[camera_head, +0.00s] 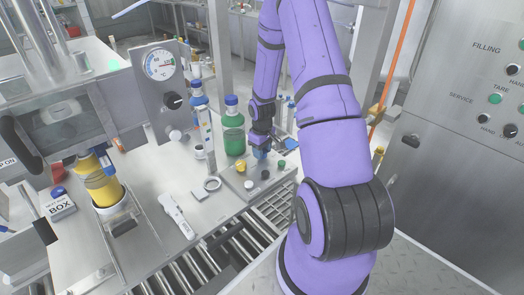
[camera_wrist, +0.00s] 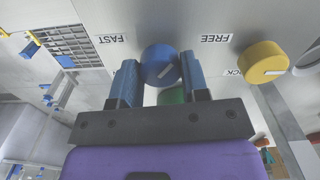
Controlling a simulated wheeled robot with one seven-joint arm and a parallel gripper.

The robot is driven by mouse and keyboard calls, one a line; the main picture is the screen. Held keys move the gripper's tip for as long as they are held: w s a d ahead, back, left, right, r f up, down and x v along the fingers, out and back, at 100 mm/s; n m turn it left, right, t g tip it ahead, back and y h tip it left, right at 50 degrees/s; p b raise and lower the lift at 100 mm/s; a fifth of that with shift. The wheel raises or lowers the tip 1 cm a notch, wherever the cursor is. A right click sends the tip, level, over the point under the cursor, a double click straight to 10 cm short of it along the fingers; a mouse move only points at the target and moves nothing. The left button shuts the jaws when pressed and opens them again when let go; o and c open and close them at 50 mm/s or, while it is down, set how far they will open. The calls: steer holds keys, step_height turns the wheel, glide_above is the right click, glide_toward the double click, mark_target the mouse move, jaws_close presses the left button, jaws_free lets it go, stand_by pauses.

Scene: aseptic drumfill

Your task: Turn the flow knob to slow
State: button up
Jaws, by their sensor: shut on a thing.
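In the wrist view a blue round knob (camera_wrist: 152,57) with a white pointer mark sits on the grey panel (camera_wrist: 190,15). An upside-down FAST label (camera_wrist: 112,39) is to its left and a FREE label (camera_wrist: 215,38) to its right; I see no SLOW label. My gripper (camera_wrist: 159,62) has its two blue fingers on either side of the blue knob and is shut on it. A green knob (camera_wrist: 172,95) shows partly behind, between the fingers. In the head view my gripper (camera_head: 261,147) is lowered over the back of the small control panel (camera_head: 233,183).
A yellow knob (camera_wrist: 263,60) is right of the blue one, near a partly hidden label. In the head view a green bottle (camera_head: 234,136) stands just left of my gripper. A black dial (camera_head: 172,100) and gauge (camera_head: 160,64) are farther left. Roller conveyor (camera_head: 205,262) runs in front.

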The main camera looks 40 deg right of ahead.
steer(key=shift+m, duration=0.6)
steer(key=o, duration=0.9)
steer(key=shift+r, duration=0.15)
step_height(320, 180, up, 10)
steer(key=shift+r, duration=0.25)
stand_by(0.3)
